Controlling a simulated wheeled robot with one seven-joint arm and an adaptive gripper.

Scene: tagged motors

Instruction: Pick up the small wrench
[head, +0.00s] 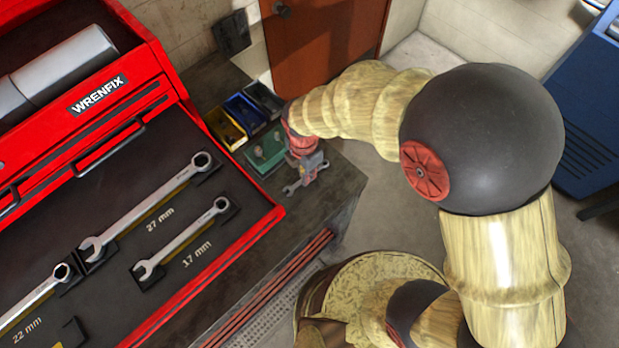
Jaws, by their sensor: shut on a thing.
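A small grey wrench (292,188) is in my gripper (307,172), over the dark bench top to the right of the red toolbox drawer. My gripper is shut on it, and the fingers hide the wrench's middle. One end of the wrench sticks out to the lower left and the other to the upper right. I cannot tell whether the wrench touches the bench top.
The open drawer (262,228) holds a 27 mm wrench (150,205), a 17 mm wrench (180,240) and a 22 mm wrench (38,298). Yellow (226,130), blue (246,115) and green (264,152) bins stand behind my gripper. Bare bench top (335,185) lies to its right.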

